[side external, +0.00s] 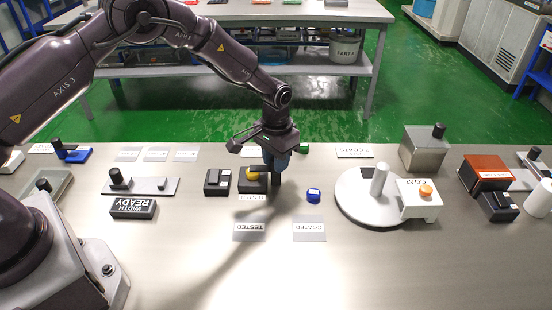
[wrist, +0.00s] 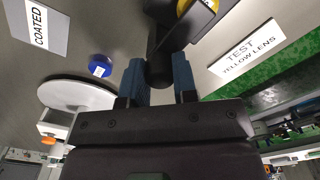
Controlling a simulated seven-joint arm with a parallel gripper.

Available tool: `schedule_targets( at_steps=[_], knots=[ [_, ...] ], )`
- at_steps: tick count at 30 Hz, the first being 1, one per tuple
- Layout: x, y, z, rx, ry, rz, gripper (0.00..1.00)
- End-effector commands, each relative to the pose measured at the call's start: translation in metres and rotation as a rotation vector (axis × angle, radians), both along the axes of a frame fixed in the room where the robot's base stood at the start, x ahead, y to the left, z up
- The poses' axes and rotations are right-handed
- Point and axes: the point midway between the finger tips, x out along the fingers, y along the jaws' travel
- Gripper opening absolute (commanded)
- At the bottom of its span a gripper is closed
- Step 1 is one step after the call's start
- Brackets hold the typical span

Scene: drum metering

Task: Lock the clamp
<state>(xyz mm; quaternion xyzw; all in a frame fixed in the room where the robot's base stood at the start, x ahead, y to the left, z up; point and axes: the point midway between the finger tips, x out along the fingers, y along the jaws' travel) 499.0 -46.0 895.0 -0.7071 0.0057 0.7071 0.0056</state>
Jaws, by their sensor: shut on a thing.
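My gripper (side external: 277,172) is low over the middle of the bench, pointing down. In the wrist view its two blue fingers (wrist: 160,78) are shut on a black cylindrical handle (wrist: 161,55). The handle looks upright, and its lower end shows just under the fingers in the side view (side external: 277,181). It stands beside a black block (side external: 250,187) with a round yellow part (side external: 254,173) on top; the yellow part also shows at the top edge of the wrist view (wrist: 184,6). My fingers partly hide the joint between handle and block, so I cannot tell the clamp's state.
A dark box (side external: 217,182) stands just left of the block. A small blue round piece (side external: 313,195) lies to the right, before a white turntable (side external: 365,212) with a post. Flat labels TESTED (side external: 249,230) and COATED (side external: 309,230) lie in front.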

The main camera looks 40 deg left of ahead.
Motion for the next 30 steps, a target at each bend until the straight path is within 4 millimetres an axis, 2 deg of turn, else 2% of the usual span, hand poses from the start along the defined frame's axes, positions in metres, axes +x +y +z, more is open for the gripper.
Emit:
schedule_targets(
  at_steps=[3, 4, 6, 7, 15, 19, 23, 30],
  knots=[
    [0.000, 0.000, 0.001, 0.000, 0.003, -0.002, 0.03],
    [0.000, 0.000, 0.001, 0.000, 0.002, -0.002, 0.34],
    [0.000, 0.000, 0.001, 0.000, 0.002, -0.002, 0.50],
    [0.000, 0.000, 0.001, 0.000, 0.002, -0.001, 0.52],
    [0.000, 0.000, 0.001, 0.000, 0.000, 0.000, 0.52],
    [0.001, 0.000, 0.011, 0.000, -0.003, 0.000, 0.52],
    [0.001, 0.000, 0.034, 0.000, -0.005, 0.000, 0.52],
    [0.001, 0.000, 0.089, 0.000, -0.004, 0.000, 0.52]
  ],
)
